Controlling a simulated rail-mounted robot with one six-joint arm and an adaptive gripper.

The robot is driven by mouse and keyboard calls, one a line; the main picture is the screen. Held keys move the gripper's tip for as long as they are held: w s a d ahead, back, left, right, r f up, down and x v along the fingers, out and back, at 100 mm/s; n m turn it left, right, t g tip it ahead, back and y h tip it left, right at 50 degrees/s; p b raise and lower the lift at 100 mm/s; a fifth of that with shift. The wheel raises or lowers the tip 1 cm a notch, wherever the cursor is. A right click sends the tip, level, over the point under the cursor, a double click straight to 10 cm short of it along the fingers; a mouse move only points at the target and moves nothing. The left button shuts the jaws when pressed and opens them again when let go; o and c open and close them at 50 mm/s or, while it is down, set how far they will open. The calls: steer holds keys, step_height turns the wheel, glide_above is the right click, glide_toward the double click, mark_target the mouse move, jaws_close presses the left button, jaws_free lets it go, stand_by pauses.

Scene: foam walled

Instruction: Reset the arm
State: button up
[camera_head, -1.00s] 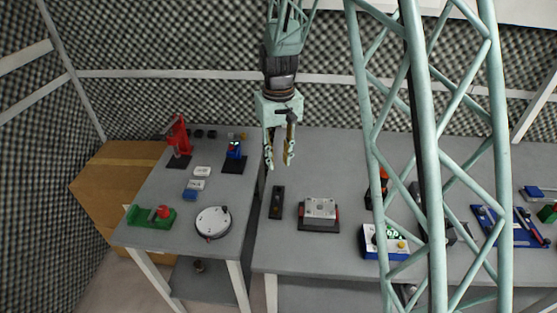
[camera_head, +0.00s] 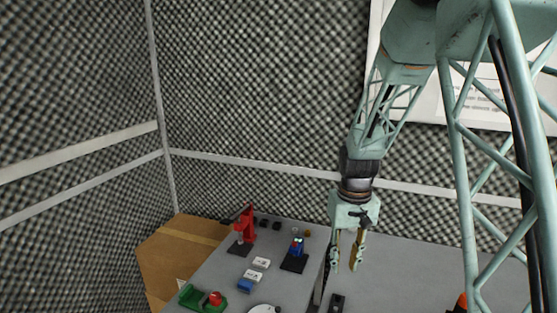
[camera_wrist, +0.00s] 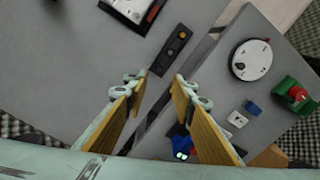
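My gripper (camera_head: 345,268) hangs fingers-down from my arm, above the gap between the two grey tables. Its two fingers with tan inner pads are apart, and nothing shows between them. In the wrist view my gripper (camera_wrist: 157,80) is also open, with the tables well below the tips. A black bar with buttons (camera_wrist: 174,50) lies on the table beyond the fingertips; its end also shows at the bottom of the head view (camera_head: 337,303).
The left table (camera_head: 215,270) carries a red device (camera_head: 246,224), a blue device on a black plate (camera_head: 296,250), white blocks (camera_head: 261,263), a blue block (camera_head: 245,286), a green base (camera_head: 193,298) and a round white disc (camera_wrist: 251,60). A cardboard box (camera_head: 180,250) stands left. Foam walls enclose the back.

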steer(key=s+r+t, duration=0.2)
steer(key=s+r, duration=1.6)
steer(key=r, duration=0.3)
steer(key=s+r+t, duration=0.1)
steer(key=s+r, duration=0.2)
steer(key=s, duration=0.8)
steer(key=s+r, duration=0.3)
steer(key=s, duration=0.9)
steer(key=shift+r+m+t, duration=0.35)
steer(key=shift+m+t, duration=0.05)
steer(key=shift+f, duration=0.1)
